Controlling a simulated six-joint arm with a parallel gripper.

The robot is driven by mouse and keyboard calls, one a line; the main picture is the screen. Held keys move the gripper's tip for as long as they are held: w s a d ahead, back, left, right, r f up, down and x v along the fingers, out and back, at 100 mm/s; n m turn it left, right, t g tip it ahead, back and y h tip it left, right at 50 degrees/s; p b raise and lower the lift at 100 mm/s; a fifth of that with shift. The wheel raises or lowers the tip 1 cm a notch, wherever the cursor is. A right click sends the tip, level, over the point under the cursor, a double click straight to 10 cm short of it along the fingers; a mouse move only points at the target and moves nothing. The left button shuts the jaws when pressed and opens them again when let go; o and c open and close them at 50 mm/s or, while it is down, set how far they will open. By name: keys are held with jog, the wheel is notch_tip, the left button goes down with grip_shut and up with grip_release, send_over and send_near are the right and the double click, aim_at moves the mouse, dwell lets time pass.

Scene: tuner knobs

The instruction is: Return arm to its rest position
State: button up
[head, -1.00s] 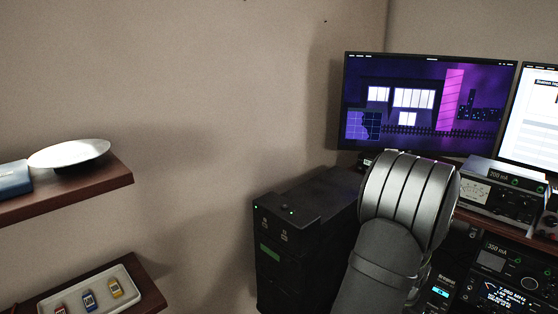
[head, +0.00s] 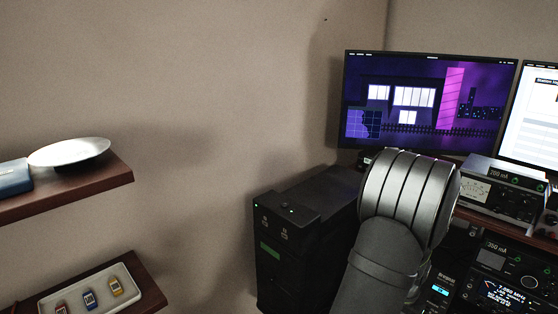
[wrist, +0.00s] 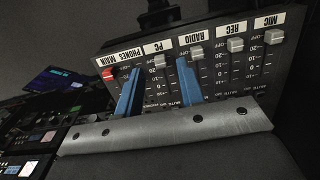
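My arm (head: 405,200) stands in front of the desk at the right of the head view, its grey rounded joint covering part of the radio gear. My gripper is hidden there. In the wrist view my gripper (wrist: 159,75) shows as two blue fingers set apart, with nothing between them. Beyond them is a dark mixer panel (wrist: 210,70) with a row of sliders labelled MAIN, PHONES, PC, RADIO, REC and MIC, seen upside down. The MAIN slider cap (wrist: 109,73) is red and the others are grey. I cannot tell whether the fingers touch the panel.
A black cabinet (head: 285,245) stands left of my arm. Behind are a monitor (head: 430,100) and a meter unit (head: 495,190), with a radio (head: 500,285) below. At left, one shelf (head: 80,190) bears a white dish (head: 70,152); a lower tray (head: 60,288) holds small coloured items.

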notch_tip(320, 180, up, 14)
notch_tip(320, 180, down, 17)
jog(key=shift+r, duration=0.1)
jog(key=w+d, duration=0.3)
jog(key=shift+r, duration=0.15)
notch_tip(320, 180, up, 17)
jog(key=s+a+r, duration=0.1)
jog(key=a+r, duration=0.4)
jog(key=a, duration=0.3)
jog(key=shift+t+h, duration=0.4)
jog(key=shift+r, duration=0.1)
